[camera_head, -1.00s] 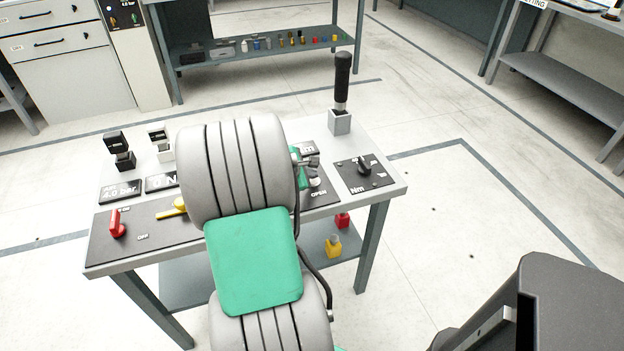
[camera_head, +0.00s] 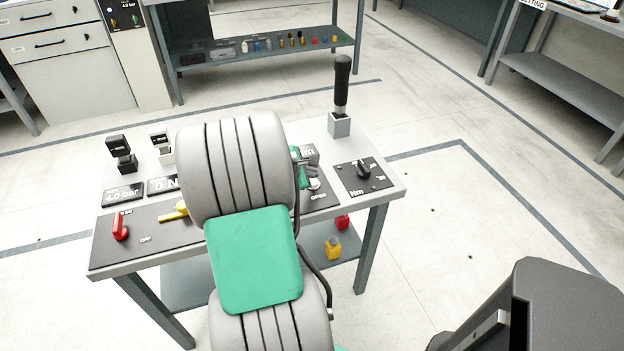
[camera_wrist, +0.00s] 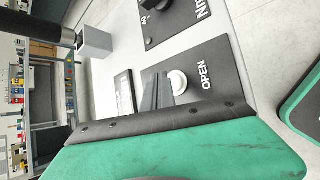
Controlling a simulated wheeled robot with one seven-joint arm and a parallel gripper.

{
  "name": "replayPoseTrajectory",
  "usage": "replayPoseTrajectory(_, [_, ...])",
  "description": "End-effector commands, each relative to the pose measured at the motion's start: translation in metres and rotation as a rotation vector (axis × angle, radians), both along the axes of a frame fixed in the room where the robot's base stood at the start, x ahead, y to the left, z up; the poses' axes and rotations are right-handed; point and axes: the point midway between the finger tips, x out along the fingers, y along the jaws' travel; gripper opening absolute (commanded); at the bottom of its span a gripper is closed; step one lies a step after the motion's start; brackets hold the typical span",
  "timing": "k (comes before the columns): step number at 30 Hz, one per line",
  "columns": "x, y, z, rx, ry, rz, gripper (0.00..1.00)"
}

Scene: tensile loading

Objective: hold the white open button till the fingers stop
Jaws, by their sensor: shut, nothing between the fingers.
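The white round button (camera_wrist: 177,82) sits on a black plate marked OPEN (camera_wrist: 200,85) in the wrist view. My gripper (camera_wrist: 158,84) is shut with nothing between its fingers. Its dark fingertips show right beside the button, overlapping it closely in the picture; whether they touch or press it I cannot tell. In the head view my gripper (camera_head: 307,170) is largely hidden behind my grey and green arm. The button (camera_head: 314,184) shows there only as a small pale patch by the fingers, above the word OPEN.
The grey table (camera_head: 225,253) carries a red switch (camera_head: 120,226), a yellow lever (camera_head: 174,211), a black knob (camera_head: 363,170) on a plate marked Nm, and an upright black-handled tool (camera_head: 341,88) in a holder. Small red and yellow items stand on its lower shelf.

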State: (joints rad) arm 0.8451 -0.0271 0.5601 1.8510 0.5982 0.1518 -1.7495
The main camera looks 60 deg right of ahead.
Motion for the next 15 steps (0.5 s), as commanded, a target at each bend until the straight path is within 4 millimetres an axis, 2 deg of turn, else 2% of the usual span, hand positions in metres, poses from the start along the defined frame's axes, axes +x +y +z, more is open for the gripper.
replayPoseTrajectory(10, [0.000,0.000,0.003,-0.001,0.000,0.001,0.00])
replayPoseTrajectory(15, [0.000,0.000,0.018,-0.001,-0.001,0.000,0.00])
